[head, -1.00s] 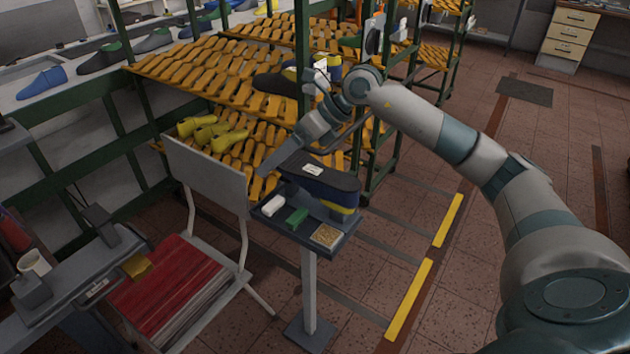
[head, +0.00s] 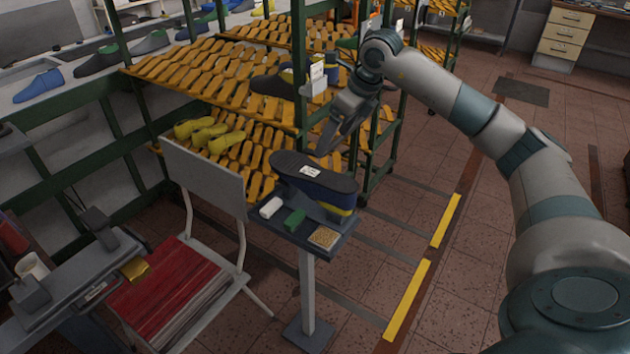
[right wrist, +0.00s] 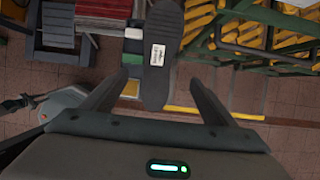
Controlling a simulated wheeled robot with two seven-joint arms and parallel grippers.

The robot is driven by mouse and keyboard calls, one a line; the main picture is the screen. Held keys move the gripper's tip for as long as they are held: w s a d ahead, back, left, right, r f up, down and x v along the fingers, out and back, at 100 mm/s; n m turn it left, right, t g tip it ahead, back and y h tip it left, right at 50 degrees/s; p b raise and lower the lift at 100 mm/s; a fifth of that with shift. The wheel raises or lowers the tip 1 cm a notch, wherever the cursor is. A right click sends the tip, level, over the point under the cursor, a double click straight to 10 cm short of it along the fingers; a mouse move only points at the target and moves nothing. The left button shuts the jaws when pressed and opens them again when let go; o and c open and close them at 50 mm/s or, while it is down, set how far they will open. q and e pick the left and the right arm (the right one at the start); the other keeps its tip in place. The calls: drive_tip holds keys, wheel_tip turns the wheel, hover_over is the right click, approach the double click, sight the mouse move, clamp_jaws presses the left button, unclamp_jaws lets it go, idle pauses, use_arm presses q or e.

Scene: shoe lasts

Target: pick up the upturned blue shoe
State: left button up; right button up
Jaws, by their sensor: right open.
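The upturned blue shoe (head: 316,184) rests sole up on the small grey stand (head: 288,236). Its dark sole carries a white label, and a yellow part shows beneath its right end. My right gripper (head: 326,148) is above and behind the shoe in the head view, apart from it. In the right wrist view the shoe's sole (right wrist: 158,75) extends down between the two open fingers of my right gripper (right wrist: 158,85), and nothing is gripped. My left gripper is not in view.
A white block (head: 271,207), a green block (head: 294,219) and a tan pad (head: 324,237) lie on the stand. The shelf rack (head: 301,110) rises close behind. Open floor lies right.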

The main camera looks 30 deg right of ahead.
wheel_tip(320, 180, down, 2)
drive_tip(key=p, duration=0.4)
hover_over(316, 173)
drive_tip(key=s, duration=0.1)
drive_tip(key=f, duration=0.4)
drive_tip(key=d+f, duration=0.1)
drive_tip(key=f, duration=0.2)
drive_tip(key=shift+s, duration=0.2)
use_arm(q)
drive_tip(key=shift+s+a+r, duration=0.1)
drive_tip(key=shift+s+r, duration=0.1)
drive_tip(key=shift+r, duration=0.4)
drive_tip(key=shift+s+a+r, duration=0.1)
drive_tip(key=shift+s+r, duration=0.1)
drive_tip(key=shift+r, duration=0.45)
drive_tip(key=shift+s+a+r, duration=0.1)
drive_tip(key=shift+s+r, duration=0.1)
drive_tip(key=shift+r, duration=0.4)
use_arm(e)
drive_tip(key=shift+w+a+f, duration=0.15)
drive_tip(key=shift+w+f, duration=0.05)
drive_tip(key=shift+f, duration=0.35)
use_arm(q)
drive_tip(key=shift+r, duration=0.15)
